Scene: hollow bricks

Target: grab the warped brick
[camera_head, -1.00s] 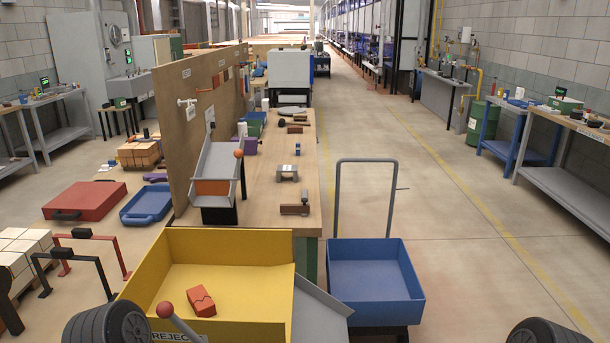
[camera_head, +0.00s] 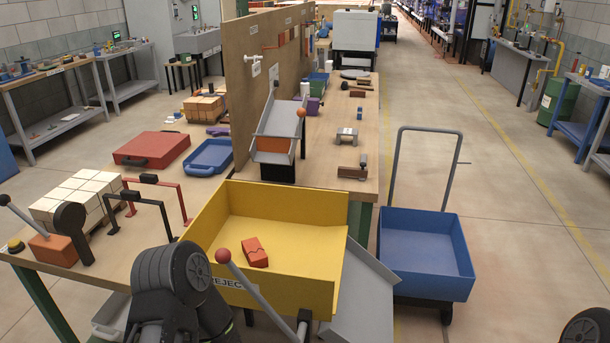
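An orange-red brick (camera_head: 254,252) with a dark jagged line across it lies in the yellow bin (camera_head: 212,213) marked REJECT. Another orange brick (camera_head: 274,145) sits at the lower end of the grey chute (camera_head: 278,117). I cannot tell from this distance whether either is warped. Dark parts of my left arm show at the bottom left, beside the yellow bin, and a part of my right arm shows at the bottom right corner. Neither gripper's fingers are in view.
A blue cart (camera_head: 425,235) stands right of the yellow bin. A red-knobbed lever (camera_head: 242,280) rises before the bin. A wooden table (camera_head: 130,240) at left holds white blocks (camera_head: 75,196) and a red case (camera_head: 152,148).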

